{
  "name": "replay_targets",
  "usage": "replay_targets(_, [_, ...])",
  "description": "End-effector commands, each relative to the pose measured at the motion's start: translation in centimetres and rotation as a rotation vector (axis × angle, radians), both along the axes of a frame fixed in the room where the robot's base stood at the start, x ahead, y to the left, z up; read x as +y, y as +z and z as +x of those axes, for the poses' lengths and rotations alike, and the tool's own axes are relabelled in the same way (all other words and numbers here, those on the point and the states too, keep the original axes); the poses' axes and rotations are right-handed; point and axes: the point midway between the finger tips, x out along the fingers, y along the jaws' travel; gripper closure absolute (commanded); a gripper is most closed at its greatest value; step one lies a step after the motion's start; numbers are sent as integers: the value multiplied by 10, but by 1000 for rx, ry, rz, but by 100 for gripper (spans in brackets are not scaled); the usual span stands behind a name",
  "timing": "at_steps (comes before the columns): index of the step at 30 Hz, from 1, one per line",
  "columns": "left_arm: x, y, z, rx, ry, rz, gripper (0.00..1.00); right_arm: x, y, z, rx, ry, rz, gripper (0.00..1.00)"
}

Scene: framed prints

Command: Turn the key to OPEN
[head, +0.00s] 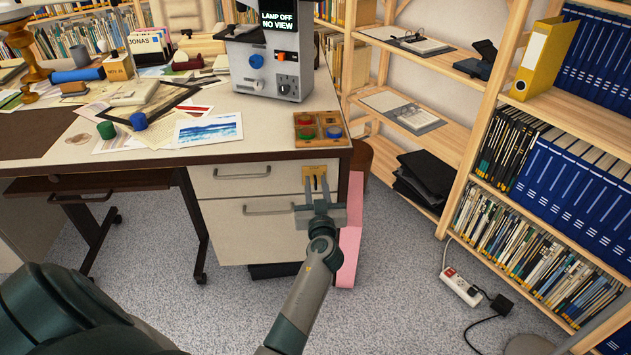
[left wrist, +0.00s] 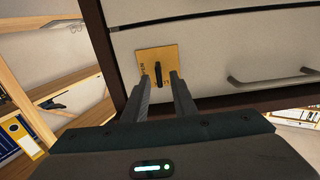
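A small brass lock plate (head: 307,171) is on the front of the desk's upper drawer, near its right edge; the plate also shows in the left wrist view (left wrist: 147,60). A dark key (left wrist: 158,72) stands out from its middle. Small lettering on the plate is partly hidden and too small to read surely. My left gripper (head: 316,186) is in front of the plate; it also shows in the left wrist view (left wrist: 161,77). Its two fingers are apart, one on each side of the key, with gaps showing. My right gripper is out of view.
The desk drawer front (head: 232,180) has a bar handle left of the lock. A wooden tray with coloured discs (head: 319,131) sits on the desk above it. A pink panel (head: 350,240) stands right of the drawers. Wooden shelves (head: 465,165) stand farther right.

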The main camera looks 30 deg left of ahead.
Motion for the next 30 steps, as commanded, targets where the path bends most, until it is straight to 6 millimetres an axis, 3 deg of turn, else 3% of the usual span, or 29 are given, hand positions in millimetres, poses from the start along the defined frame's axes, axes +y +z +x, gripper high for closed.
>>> replay_targets(5, [0, 0, 0, 0, 0, 0, 75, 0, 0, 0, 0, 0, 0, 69])
replay_targets(9, [0, 0, 0, 0, 0, 0, 100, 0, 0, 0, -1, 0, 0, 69])
replay_targets(30, [-1, 0, 2, 95, 0, 123, 100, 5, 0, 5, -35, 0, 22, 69])
